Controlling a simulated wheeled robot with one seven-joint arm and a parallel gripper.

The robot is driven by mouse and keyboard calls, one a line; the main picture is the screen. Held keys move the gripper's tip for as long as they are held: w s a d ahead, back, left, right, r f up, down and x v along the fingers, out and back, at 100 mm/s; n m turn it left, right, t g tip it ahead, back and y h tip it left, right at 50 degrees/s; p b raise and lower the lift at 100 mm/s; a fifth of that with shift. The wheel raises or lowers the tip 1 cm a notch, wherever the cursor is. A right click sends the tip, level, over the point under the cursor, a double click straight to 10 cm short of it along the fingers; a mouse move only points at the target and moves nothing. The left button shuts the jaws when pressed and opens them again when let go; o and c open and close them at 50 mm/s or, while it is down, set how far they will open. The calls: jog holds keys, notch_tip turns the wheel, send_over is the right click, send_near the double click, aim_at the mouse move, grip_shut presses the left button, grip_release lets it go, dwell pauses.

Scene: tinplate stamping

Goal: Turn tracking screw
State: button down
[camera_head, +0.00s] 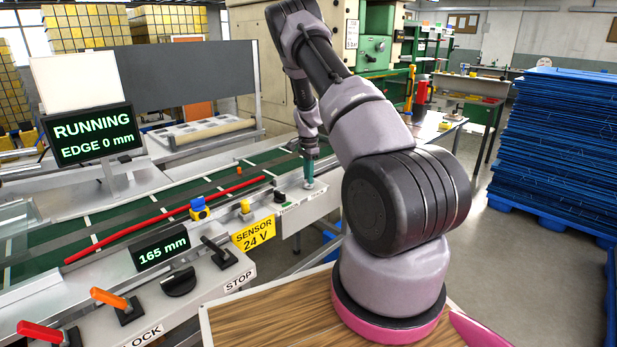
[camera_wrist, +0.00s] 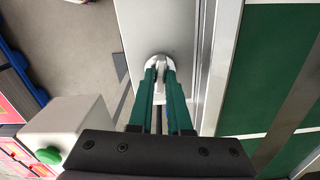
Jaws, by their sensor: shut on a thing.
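The tracking screw (camera_wrist: 159,62) is a pale round knob on the light rail beside the green belt. In the wrist view it sits at the tips of my gripper (camera_wrist: 160,80), whose two green fingers are closed around its raised part. The fingers hide part of the knob. The green belt (camera_head: 140,215) runs beside the rail.
A yellow SENSOR 24 V sign (camera_head: 254,234), a black lever (camera_head: 218,250) by STOP, and orange (camera_head: 110,298) and red (camera_head: 40,332) levers line the near side. A red bar (camera_head: 165,220) lies along the belt. A blue stack (camera_head: 555,140) stands at right.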

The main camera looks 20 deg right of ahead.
jog(key=c, duration=0.9)
grip_release()
jog(key=shift+o, duration=0.2)
notch_tip(320, 180, up, 11)
